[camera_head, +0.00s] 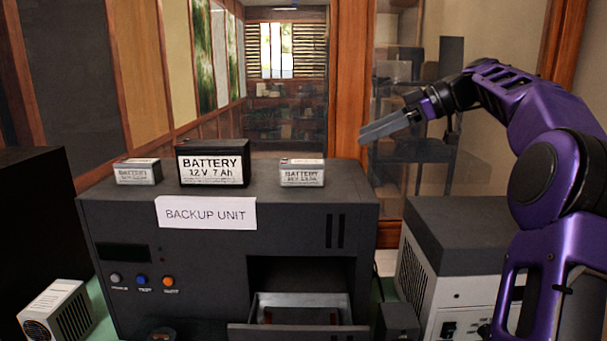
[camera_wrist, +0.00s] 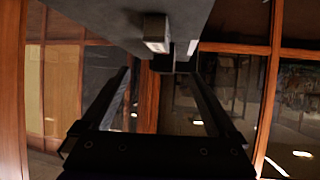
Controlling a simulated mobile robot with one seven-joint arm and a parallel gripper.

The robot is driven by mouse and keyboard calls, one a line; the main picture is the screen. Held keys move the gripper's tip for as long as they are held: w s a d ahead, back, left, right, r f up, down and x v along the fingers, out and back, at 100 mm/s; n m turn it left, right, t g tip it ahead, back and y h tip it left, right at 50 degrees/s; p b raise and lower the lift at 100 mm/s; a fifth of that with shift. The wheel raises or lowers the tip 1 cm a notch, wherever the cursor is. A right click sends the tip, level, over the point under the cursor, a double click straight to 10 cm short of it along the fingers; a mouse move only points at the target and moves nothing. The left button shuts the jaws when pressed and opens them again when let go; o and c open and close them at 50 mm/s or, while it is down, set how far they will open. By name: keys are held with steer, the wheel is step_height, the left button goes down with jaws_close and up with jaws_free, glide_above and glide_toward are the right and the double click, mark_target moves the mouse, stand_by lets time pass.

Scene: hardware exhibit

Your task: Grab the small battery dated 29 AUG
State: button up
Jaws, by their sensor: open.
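Two small grey batteries with white labels stand on top of the dark backup unit (camera_head: 130,238) in the head view: one at the left (camera_head: 138,173), one at the right (camera_head: 302,174). A larger black battery (camera_head: 212,163), marked 12 V 7 Ah, stands between them. The small print is too blurred to read, so I cannot tell which is dated 29 AUG. My gripper (camera_head: 364,134) is raised right of the right small battery, apart from it. In the wrist view my gripper (camera_wrist: 160,76) has its fingers spread and empty; a small pale-faced block (camera_wrist: 157,32), seemingly a battery, shows beyond the fingertips.
An open drawer (camera_head: 300,330) juts from the unit's lower front. A grey and white box (camera_head: 460,245) stands at right, a white vented device (camera_head: 57,311) at lower left. A wooden post (camera_head: 348,90) and glass panes rise behind the unit. The air above the unit is clear.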

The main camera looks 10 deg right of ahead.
glide_toward(303, 162)
steer(key=shift+x, duration=4.05)
steer(key=shift+d, duration=0.15)
jaws_close()
steer(key=shift+r, duration=0.1)
